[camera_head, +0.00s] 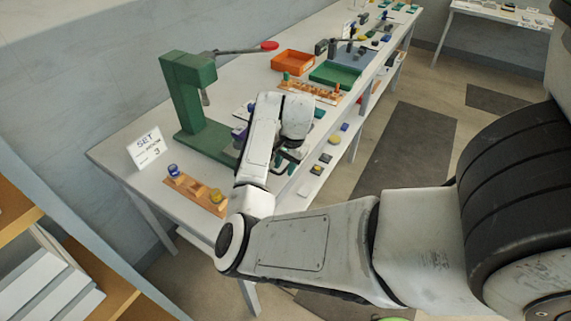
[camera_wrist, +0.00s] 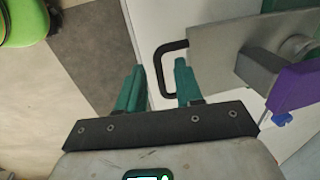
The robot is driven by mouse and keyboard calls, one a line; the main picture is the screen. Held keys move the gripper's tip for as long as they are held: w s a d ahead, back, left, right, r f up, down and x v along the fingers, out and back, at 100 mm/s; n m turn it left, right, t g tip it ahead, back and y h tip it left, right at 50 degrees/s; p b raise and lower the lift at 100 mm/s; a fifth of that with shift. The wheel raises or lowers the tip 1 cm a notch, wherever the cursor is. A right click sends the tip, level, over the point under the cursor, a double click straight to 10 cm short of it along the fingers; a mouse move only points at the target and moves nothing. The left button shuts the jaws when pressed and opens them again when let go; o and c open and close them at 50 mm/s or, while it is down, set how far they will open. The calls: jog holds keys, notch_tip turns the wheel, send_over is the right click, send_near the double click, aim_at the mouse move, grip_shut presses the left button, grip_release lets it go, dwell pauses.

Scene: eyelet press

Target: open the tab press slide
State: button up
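The green press (camera_head: 183,92) stands on the white table, with a long lever ending in a red knob. In the wrist view a grey slide plate (camera_wrist: 210,45) carries a black C-shaped handle (camera_wrist: 159,70) on its left edge. My gripper (camera_wrist: 159,64) is open, its two teal fingers apart. The handle's outer bar shows between the fingers, and its lower end passes by the right finger; I cannot tell whether they touch. In the head view my gripper (camera_head: 286,160) is beside the press base, and my arm hides the slide.
A purple block (camera_wrist: 295,88) sits right of the slide plate. A SET sign (camera_head: 147,147) and a wooden holder (camera_head: 195,191) stand at the table's near end. Open floor lies right of the table.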

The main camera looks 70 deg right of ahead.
jog(key=shift+r, duration=0.1)
notch_tip(320, 180, up, 10)
jog(key=s, duration=0.1)
jog(key=shift+s+a+r+b, duration=0.2)
jog(key=shift+s+r+b, duration=0.1)
jog(key=shift+s, duration=0.1)
jog(key=shift+f, duration=0.1)
dwell(0.5)
jog(key=s+a+f+n, duration=0.2)
jog(key=a+f+n, duration=0.3)
jog(key=a, duration=0.5)
jog(key=s+a+f+n, duration=0.3)
jog(key=a+f+n, duration=0.3)
jog(key=a+n, duration=0.2)
jog(key=s+a+f+n+g, duration=0.1)
jog(key=s+a+f+n, duration=0.2)
jog(key=a, duration=0.9)
notch_tip(320, 180, down, 2)
jog(key=n, duration=0.3)
jog(key=shift+f+n, duration=0.15)
jog(key=shift+n, duration=0.25)
